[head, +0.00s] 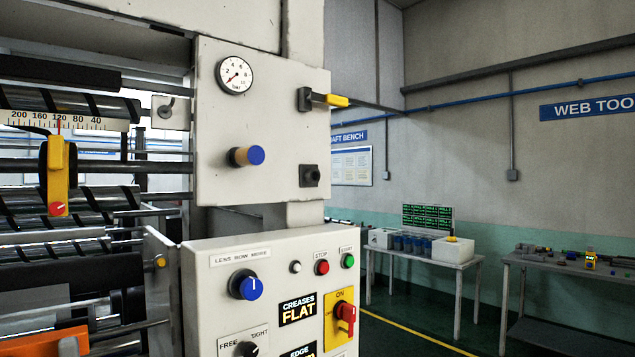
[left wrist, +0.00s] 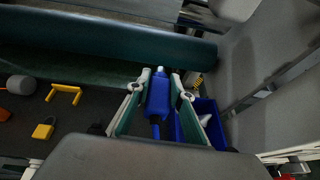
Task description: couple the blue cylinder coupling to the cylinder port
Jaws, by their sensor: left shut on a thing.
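In the left wrist view, my left gripper (left wrist: 160,78) is shut on a blue coupling (left wrist: 157,97), with a finger on each side of it. The coupling has a pale tip pointing up the picture, away from the wrist, and a dark blue tail or hose running below it toward the wrist. The tip appears clear of other parts. I cannot make out the cylinder port for certain in either view. Neither gripper shows in the head view, and my right gripper is in neither view.
A dark roller (left wrist: 100,37) crosses beyond the fingers. A blue bin (left wrist: 208,122) sits right beside them. A yellow padlock (left wrist: 43,130) and yellow handle (left wrist: 65,94) lie left. The head view shows a gauge (head: 235,75), yellow lever valve (head: 325,99) and control panel (head: 268,255).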

